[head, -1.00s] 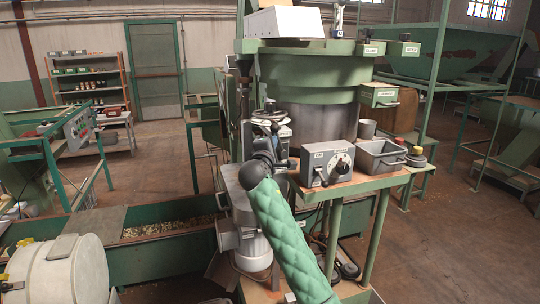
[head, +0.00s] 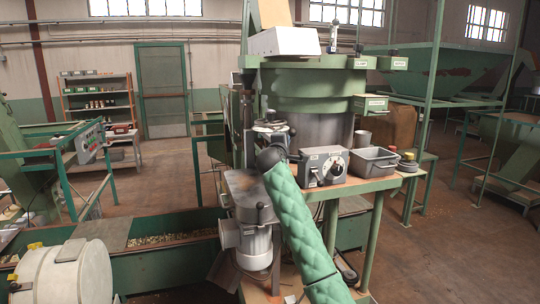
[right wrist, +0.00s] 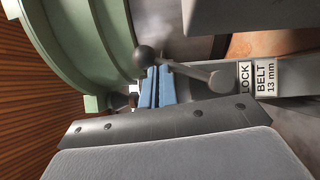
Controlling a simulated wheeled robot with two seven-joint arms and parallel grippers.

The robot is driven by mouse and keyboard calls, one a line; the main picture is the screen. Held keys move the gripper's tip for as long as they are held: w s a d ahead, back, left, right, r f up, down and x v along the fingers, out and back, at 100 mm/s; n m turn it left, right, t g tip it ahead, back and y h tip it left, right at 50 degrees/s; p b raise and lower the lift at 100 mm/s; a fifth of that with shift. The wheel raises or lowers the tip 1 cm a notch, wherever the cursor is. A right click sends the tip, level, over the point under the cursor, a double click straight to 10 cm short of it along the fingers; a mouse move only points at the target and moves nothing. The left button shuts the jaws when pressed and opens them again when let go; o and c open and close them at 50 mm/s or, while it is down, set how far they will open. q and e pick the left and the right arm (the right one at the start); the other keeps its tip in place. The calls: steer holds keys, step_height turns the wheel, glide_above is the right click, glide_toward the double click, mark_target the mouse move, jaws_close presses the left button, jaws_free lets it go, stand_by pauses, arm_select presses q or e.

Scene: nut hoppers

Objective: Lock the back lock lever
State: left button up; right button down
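In the right wrist view the lock lever (right wrist: 188,71) is a grey rod with a dark ball knob at its left end and a round hub at its right end, next to a LOCK label (right wrist: 244,79). My right gripper (right wrist: 158,72) has its two blue fingers close together, with their tips at the rod just beside the ball. I see nothing clearly held between them, and contact with the rod cannot be told. In the head view my right arm in its green quilted sleeve reaches up to the machine (head: 310,90), and its gripper is mostly hidden. My left gripper is out of view.
A grey control box (head: 324,167) and a grey bin (head: 374,163) stand on the green stand right of my arm. A grey motor (head: 256,245) is below left. A white drum (head: 70,272) is at lower left. Open floor lies at the right.

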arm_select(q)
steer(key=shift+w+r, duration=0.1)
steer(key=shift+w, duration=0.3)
arm_select(e)
steer(key=shift+d, duration=0.1)
steer(key=shift+w, duration=0.1)
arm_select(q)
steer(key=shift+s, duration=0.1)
arm_select(e)
steer(key=shift+w, duration=0.15)
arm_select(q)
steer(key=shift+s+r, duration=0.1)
